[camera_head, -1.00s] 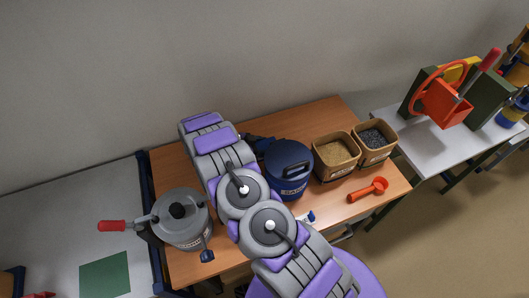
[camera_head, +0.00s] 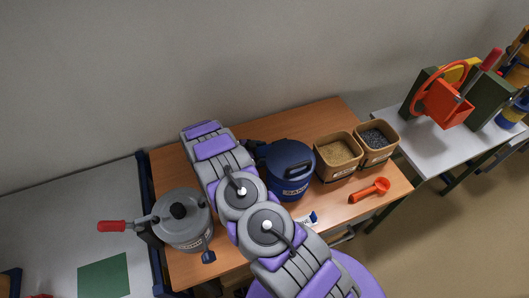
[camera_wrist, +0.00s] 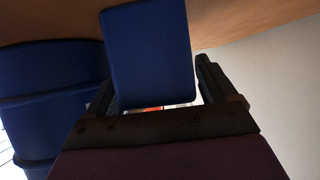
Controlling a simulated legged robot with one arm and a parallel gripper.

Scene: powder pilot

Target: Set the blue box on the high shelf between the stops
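The blue box (camera_wrist: 152,50) shows in the wrist view as a smooth, slightly tilted block between the two dark fingers of my gripper (camera_wrist: 155,72). A thin light gap shows beside the right finger, and the left finger is partly covered by the box. I cannot tell whether both fingers press on it. In the head view I cannot make out the box; my arm and the blue drum (camera_head: 289,172) hide much of that area. I cannot make out the high shelf or its stops in either view.
The drum also shows close at left in the wrist view (camera_wrist: 45,85). The wooden table (camera_head: 330,112) holds a grey pot (camera_head: 183,232) with a red handle, two open bins (camera_head: 337,177) (camera_head: 375,158) and an orange scoop (camera_head: 369,191). A white table (camera_head: 430,150) bears an orange-wheeled machine.

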